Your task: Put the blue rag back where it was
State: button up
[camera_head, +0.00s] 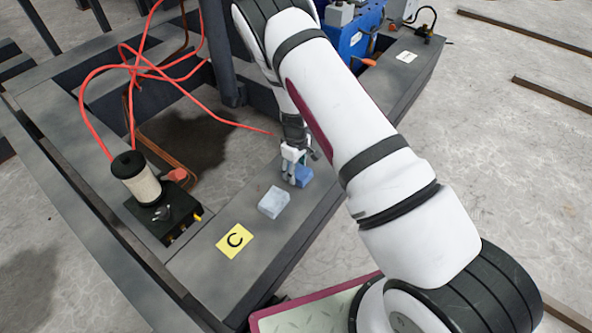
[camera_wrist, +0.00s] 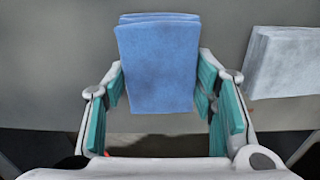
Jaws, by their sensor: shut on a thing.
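The blue rag (camera_head: 304,176) is a folded block at my gripper on the grey beam, to the right of a pale rag in the head view. My gripper (camera_head: 292,172) points down at the beam and is shut on the blue rag. In the wrist view the blue rag (camera_wrist: 158,65) sits between the teal-padded fingers of my gripper (camera_wrist: 160,100). I cannot tell whether the rag touches the beam or is held just above it.
The pale grey rag (camera_head: 273,202) lies close beside the blue one; it also shows in the wrist view (camera_wrist: 288,62). A black box with a canister (camera_head: 140,178) and orange cables (camera_head: 150,70) stand left. A blue machine (camera_head: 352,38) is behind.

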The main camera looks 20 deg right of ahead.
jog(key=shift+f, duration=0.15)
jog(key=o, duration=1.2)
notch_tip(320, 180, up, 12)
jog(key=p, duration=0.4)
jog(key=shift+r, duration=0.2)
